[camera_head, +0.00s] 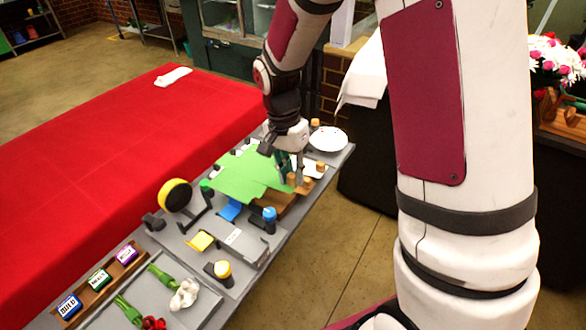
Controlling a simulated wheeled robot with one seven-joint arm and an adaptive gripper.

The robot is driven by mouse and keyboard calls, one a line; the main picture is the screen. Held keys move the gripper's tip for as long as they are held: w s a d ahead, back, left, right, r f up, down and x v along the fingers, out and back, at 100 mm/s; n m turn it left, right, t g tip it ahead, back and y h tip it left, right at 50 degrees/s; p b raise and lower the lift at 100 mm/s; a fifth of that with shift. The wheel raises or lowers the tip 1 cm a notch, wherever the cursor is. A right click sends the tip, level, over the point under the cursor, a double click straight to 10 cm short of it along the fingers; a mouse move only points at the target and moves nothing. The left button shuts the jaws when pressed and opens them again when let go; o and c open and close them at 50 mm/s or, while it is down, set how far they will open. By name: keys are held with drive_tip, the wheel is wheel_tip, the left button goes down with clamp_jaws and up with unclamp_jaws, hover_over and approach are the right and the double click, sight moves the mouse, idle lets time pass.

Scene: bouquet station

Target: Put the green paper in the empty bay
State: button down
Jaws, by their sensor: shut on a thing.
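The green paper (240,175) is a flat, bright green sheet above the grey work table, left of my gripper. My gripper (284,168) points down at the far part of the table, shut on the paper's right side. The fingertips are small and partly dark, so the exact hold is hard to see. The sheet hides part of the table beneath it. I cannot tell which bay is the empty one; a grey tray with a white label (237,241) lies nearer, with a bare surface.
A white plate (328,139) is at the far end. Green stems (128,309) lie in the near tray. A red-covered table (110,150) is left.

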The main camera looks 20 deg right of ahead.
drive_tip(key=shift+f+b, duration=1.85)
drive_tip(key=shift+f, duration=2.25)
drive_tip(key=c, duration=1.4)
unclamp_jaws()
drive_tip(key=shift+o, duration=0.6)
drive_tip(key=o, duration=0.3)
drive_tip(key=shift+r, duration=0.15)
drive_tip(key=shift+r+p, duration=2)
drive_tip(key=shift+r, duration=1.4)
